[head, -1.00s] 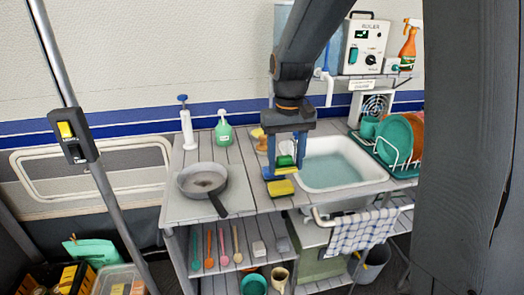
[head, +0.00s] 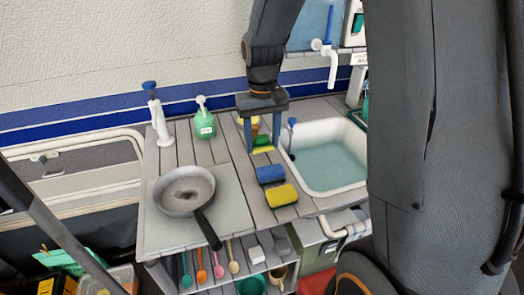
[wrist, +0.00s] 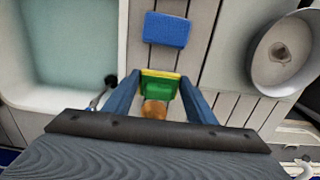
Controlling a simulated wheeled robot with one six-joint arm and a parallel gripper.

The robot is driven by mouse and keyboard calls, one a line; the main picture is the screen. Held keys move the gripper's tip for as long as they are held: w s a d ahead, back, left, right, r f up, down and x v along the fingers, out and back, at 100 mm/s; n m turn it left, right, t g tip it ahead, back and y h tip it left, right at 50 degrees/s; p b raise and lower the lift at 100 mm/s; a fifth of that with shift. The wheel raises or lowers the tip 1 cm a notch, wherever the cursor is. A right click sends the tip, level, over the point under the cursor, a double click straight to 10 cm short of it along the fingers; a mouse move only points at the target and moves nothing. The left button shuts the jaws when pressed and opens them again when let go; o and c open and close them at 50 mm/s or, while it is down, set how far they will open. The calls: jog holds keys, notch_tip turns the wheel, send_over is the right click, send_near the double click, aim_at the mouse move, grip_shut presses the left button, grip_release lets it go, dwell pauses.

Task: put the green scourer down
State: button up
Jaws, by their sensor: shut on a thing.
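My gripper (head: 263,149) is over the counter between the pan and the sink, fingers pointing down. It is shut on the green scourer (head: 262,140), which has a yellow layer. In the wrist view the green scourer (wrist: 159,84) sits between the two blue fingers (wrist: 160,92). I cannot tell whether its underside touches the counter (head: 222,185). A blue sponge (head: 270,174) and a yellow sponge with a dark side (head: 281,196) lie on the counter in front of the gripper. The blue sponge also shows in the wrist view (wrist: 167,30).
The sink (head: 332,180) with water is right of the gripper. A frying pan (head: 184,190) is at the left. A green soap bottle (head: 204,123) and a white pump with a blue top (head: 158,120) stand behind. Bare planks lie between pan and sponges.

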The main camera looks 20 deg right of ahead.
aim_at(262, 145)
jog(key=shift+f, duration=2.2)
jog(key=shift+f, duration=0.1)
jog(key=o, duration=1.1)
notch_tip(262, 145, up, 12)
jog(key=shift+r+b, duration=0.15)
jog(key=shift+b, duration=0.4)
